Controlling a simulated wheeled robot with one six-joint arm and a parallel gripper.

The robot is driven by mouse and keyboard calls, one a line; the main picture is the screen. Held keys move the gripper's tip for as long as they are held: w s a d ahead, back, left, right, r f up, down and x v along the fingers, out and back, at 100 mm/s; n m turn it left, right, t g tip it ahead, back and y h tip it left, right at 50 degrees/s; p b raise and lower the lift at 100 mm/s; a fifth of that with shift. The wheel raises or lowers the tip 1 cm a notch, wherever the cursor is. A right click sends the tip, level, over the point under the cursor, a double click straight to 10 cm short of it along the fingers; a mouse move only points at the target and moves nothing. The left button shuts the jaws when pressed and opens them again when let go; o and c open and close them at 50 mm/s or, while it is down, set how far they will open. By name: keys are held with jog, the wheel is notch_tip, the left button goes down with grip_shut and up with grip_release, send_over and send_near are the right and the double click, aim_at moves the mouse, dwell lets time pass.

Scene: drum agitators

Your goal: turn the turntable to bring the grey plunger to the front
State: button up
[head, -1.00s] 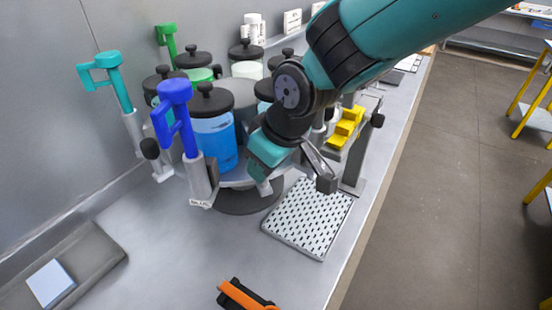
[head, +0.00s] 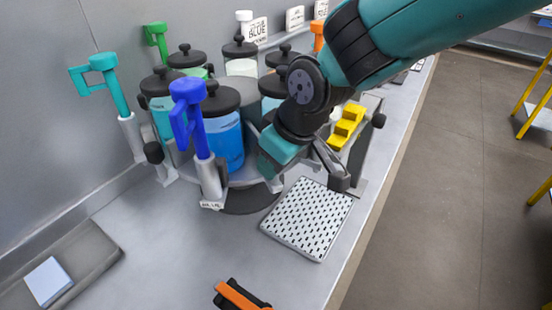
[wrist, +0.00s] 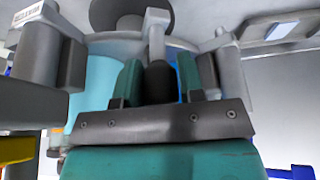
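The turntable (head: 247,180) carries several lidded jars, with plungers around its rim. The blue plunger (head: 188,110) stands at the front left and the teal one (head: 107,80) at the left. The green plunger (head: 157,38) is at the back left. A pale white-grey handle (head: 244,16), perhaps the grey plunger, shows at the back; its lower part is hidden. An orange handle (head: 317,35) shows behind my arm. My gripper (wrist: 157,78) is low at the turntable's front right rim, its teal fingers closed around a black knob (wrist: 158,84) on a grey post.
A perforated plate (head: 308,218) lies on the bench in front of the turntable. An orange-and-black tool (head: 240,296) lies at the front edge, and a grey tray (head: 85,265) at the left.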

jog(key=shift+o, duration=0.9)
jog(key=shift+w+a, duration=0.1)
jog(key=shift+w, duration=0.05)
jog(key=b+v, duration=0.3)
jog(key=v, duration=1.4)
jog(key=shift+d+r, duration=0.2)
jog(key=shift+d, duration=0.05)
jog(key=s+d+f+m+g, duration=0.2)
jog(key=s+d+f+m, duration=0.2)
jog(key=s+d+f, duration=0.7)
jog(key=shift+s+d+y, duration=0.3)
jog(key=shift+s+d, duration=0.15)
jog(key=shift+s, duration=0.3)
